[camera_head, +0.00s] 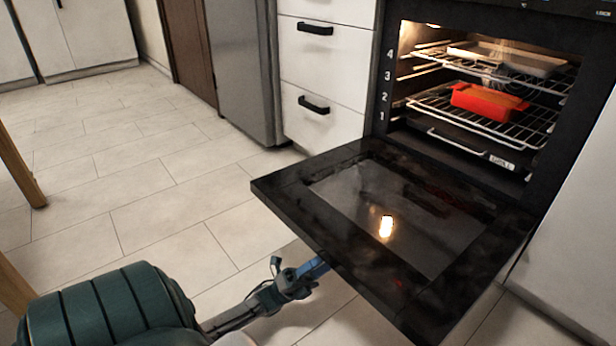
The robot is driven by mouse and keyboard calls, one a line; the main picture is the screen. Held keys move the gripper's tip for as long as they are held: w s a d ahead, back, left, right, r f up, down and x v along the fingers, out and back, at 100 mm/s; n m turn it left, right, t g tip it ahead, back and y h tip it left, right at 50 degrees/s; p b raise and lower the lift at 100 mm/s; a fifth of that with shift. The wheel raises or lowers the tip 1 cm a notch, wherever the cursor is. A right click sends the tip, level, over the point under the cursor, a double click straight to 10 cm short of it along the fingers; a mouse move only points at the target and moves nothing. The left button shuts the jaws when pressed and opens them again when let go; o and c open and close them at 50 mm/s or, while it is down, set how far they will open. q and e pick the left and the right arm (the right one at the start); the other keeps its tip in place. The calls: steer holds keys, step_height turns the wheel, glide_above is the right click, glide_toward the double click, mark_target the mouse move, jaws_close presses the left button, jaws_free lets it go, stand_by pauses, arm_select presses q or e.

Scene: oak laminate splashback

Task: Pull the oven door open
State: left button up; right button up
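The oven (376,95) stands at the right with its cavity lit. Its black door (290,196) is swung down, close to level, with a glass pane (400,215) that reflects the oven light. My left gripper (318,268) is at the door's outer edge, low on its left side. Its blue fingertips run up to or under that edge and are partly hidden, so I cannot tell whether they hold anything. The door's handle is not visible. My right gripper is not in view.
Inside the oven, a red dish (486,101) sits on a wire rack (435,103), with a pale tray (510,60) above. White drawers (325,55) and a grey appliance (238,65) stand left of the oven. Wooden legs (18,165) are at far left. The tiled floor between is clear.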

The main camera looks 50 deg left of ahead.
arm_select(q)
steer(key=p+v, duration=0.1)
steer(key=v, duration=0.5)
steer(key=shift+s+a, duration=0.1)
steer(key=shift+s, duration=0.05)
stand_by(0.4)
